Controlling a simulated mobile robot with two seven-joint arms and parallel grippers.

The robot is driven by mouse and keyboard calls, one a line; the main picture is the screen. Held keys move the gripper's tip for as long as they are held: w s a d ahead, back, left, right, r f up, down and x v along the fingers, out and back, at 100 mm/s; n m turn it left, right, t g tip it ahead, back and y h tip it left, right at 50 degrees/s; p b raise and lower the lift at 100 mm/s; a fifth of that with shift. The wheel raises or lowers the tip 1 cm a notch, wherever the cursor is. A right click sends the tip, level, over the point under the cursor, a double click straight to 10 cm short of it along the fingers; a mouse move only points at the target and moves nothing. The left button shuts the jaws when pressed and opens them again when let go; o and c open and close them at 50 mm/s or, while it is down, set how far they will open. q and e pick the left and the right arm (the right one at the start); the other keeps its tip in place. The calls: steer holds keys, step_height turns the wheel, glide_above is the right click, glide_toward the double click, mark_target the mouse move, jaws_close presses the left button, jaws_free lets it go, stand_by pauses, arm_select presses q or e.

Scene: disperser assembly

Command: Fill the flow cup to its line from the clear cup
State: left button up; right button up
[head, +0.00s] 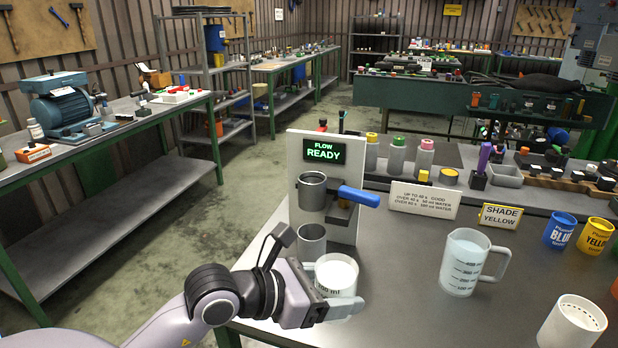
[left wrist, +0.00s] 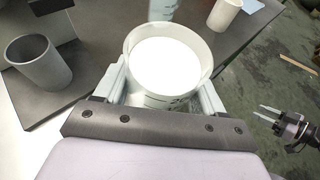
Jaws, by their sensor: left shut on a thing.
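The grey metal flow cup (head: 312,190) is held on a white stand (head: 345,228) under a lit sign reading FLOW READY. Its inside is not clearly visible. A grey cup (head: 312,241) stands below it. My left gripper (head: 338,300) is shut on the clear cup (head: 336,275), in front and slightly right of the grey cup. The clear cup is roughly upright and holds white liquid, as the left wrist view (left wrist: 167,95) also shows. Its fingers clasp both sides. My right gripper (left wrist: 272,115) shows at the right of the left wrist view, fingers apart and empty.
A blue handle (head: 358,196) juts right from the stand. A measuring jug (head: 465,262) stands to the right, with a white cup (head: 573,325) at the front right. Blue (head: 560,232) and yellow (head: 596,237) pots are farther right. The table between stand and jug is clear.

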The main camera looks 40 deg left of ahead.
arm_select(q)
steer(key=shift+s+a, duration=0.1)
steer(key=shift+a, duration=0.05)
arm_select(e)
steer(key=shift+s+a, duration=0.2)
steer(key=shift+s, duration=0.1)
